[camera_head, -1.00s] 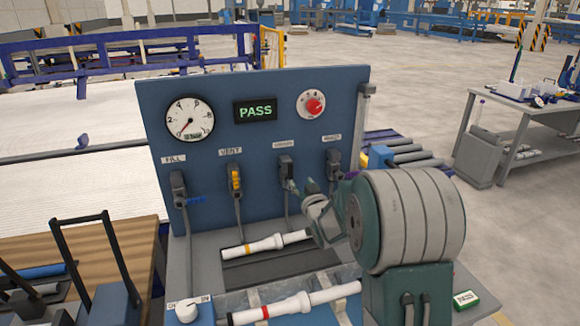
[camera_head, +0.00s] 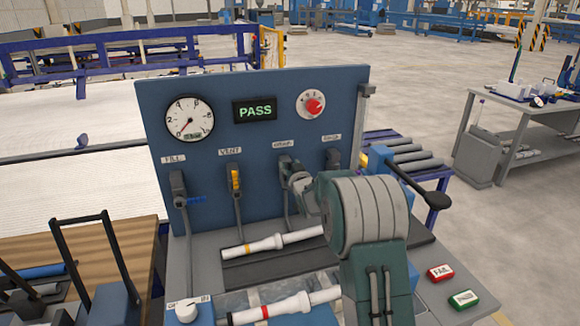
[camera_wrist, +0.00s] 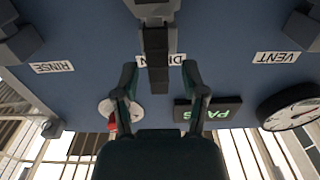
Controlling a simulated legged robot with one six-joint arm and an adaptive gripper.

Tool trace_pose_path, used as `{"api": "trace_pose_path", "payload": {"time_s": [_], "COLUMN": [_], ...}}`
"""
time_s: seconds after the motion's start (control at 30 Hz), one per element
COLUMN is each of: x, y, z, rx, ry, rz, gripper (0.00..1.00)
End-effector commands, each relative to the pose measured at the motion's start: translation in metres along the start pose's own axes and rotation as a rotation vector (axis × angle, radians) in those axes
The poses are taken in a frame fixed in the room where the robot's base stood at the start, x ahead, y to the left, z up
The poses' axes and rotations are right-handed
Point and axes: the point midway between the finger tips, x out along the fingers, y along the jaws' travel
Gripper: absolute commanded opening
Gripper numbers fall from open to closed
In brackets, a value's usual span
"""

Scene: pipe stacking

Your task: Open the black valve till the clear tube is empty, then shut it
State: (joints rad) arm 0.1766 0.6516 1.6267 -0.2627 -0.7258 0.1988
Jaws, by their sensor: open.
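The black valve (camera_head: 285,162) is under the third label on the blue panel, between the yellow vent valve and the rinse valve. In the wrist view, which is upside down, its dark handle (camera_wrist: 156,62) covers part of the drain label. My gripper (camera_wrist: 160,70) is open, with one finger on each side of the handle and a gap to both. In the head view my gripper (camera_head: 299,186) is at the black valve and hides part of it.
The panel (camera_head: 255,195) also carries a gauge (camera_head: 189,118), a PASS display (camera_head: 255,111), a red knob (camera_head: 315,106), a fill valve (camera_head: 178,183) and a vent valve (camera_head: 235,178). White pipes (camera_head: 265,243) lie below. Red (camera_head: 440,272) and green (camera_head: 463,299) buttons are at the right.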

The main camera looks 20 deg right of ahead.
Motion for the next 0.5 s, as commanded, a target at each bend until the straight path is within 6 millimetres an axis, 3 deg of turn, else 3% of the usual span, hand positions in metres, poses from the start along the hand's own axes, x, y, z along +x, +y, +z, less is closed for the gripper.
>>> {"api": "trace_pose_path", "payload": {"time_s": [0.17, 0.2, 0.3, 0.33, 0.5], "x": [0.0001, 0.0001, 0.0000, 0.0000, 0.0003], "y": [0.0000, 0.0000, 0.0000, 0.0000, -0.0001], "z": [0.0001, 0.0001, 0.0000, 0.0000, 0.0000], "rx": [0.000, 0.000, 0.000, 0.000, 0.000], "ry": [0.000, 0.000, 0.000, 0.000, 0.000], "rz": [0.000, 0.000, 0.000, 0.000, 0.000], "gripper": [0.56, 0.51, 0.07, 0.00, 0.00]}}
